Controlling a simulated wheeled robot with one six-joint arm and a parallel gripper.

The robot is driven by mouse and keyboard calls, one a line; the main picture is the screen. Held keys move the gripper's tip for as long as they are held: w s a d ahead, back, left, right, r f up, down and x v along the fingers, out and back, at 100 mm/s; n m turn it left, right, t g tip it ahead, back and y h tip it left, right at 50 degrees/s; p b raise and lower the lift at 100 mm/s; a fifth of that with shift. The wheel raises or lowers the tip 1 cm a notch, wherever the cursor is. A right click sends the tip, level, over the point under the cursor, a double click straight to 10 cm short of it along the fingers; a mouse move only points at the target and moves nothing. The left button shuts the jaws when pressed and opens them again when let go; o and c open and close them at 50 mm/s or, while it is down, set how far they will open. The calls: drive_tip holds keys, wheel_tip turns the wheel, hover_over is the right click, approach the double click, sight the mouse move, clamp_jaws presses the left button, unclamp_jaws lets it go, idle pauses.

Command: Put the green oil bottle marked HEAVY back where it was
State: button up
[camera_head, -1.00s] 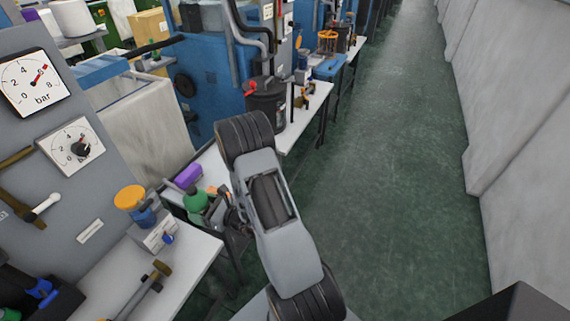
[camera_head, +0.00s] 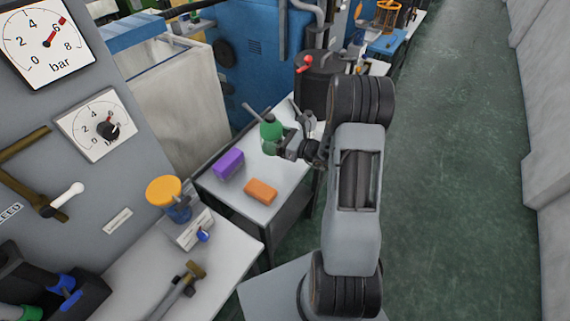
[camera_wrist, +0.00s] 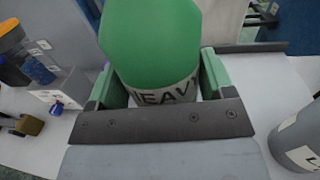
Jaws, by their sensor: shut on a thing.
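The green oil bottle (camera_head: 271,133) has a thin spout and is held upright in my gripper (camera_head: 287,150), at the far part of a small white table (camera_head: 222,194). In the wrist view the green bottle (camera_wrist: 150,45) fills the space between the two green-padded fingers (camera_wrist: 160,82). Its pale label band shows part of the word HEAVY. My gripper is shut on it. I cannot tell whether the bottle's base touches the tabletop.
A purple block (camera_head: 228,163) and an orange block (camera_head: 261,190) lie on the small table. A dark drum (camera_head: 318,82) stands behind. The near bench holds a yellow-lidded jar (camera_head: 166,196) and a hammer (camera_head: 180,287). The aisle on the right is clear.

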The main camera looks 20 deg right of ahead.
drive_tip(key=d+n+g+y+b, duration=0.1)
drive_tip(key=d+g+y+b, duration=0.15)
drive_tip(key=d, duration=0.25)
drive_tip(key=shift+t+h, duration=0.45)
drive_tip(key=shift+w+d+f+b, duration=0.1)
drive_tip(key=shift+f+b, duration=0.1)
drive_tip(key=shift+f, duration=1.3)
drive_tip(key=shift+d+f+b, duration=0.1)
drive_tip(key=shift+f+b, duration=0.05)
drive_tip(key=shift+f, duration=1.3)
drive_tip(key=shift+w+d+f+b, duration=0.1)
drive_tip(key=shift+f+b, duration=0.1)
drive_tip(key=shift+f, duration=1.3)
drive_tip(key=shift+s+f, duration=0.1)
drive_tip(key=shift+f, duration=0.05)
drive_tip(key=o, duration=1.2)
drive_tip(key=shift+c, duration=0.2)
